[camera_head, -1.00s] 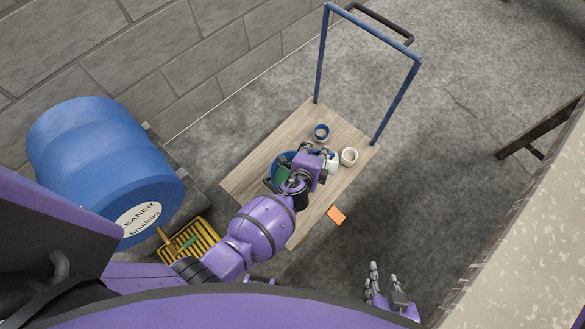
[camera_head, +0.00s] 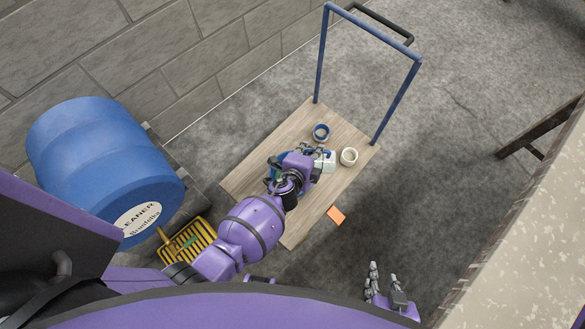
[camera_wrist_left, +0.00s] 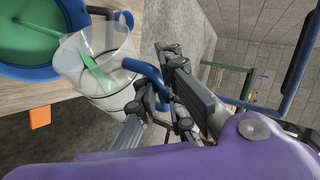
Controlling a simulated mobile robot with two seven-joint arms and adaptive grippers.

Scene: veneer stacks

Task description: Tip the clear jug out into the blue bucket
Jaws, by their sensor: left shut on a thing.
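The clear jug (camera_wrist_left: 98,50) has a blue handle (camera_wrist_left: 148,72). In the left wrist view my left gripper (camera_wrist_left: 160,92) is shut on this handle. The jug's mouth overlaps the near rim of the blue bucket, and a green piece shows inside or through the jug. The blue bucket (camera_wrist_left: 45,74) has a green inside with a light green stick across it. My right gripper (camera_head: 386,288) is open and empty, low in the picture.

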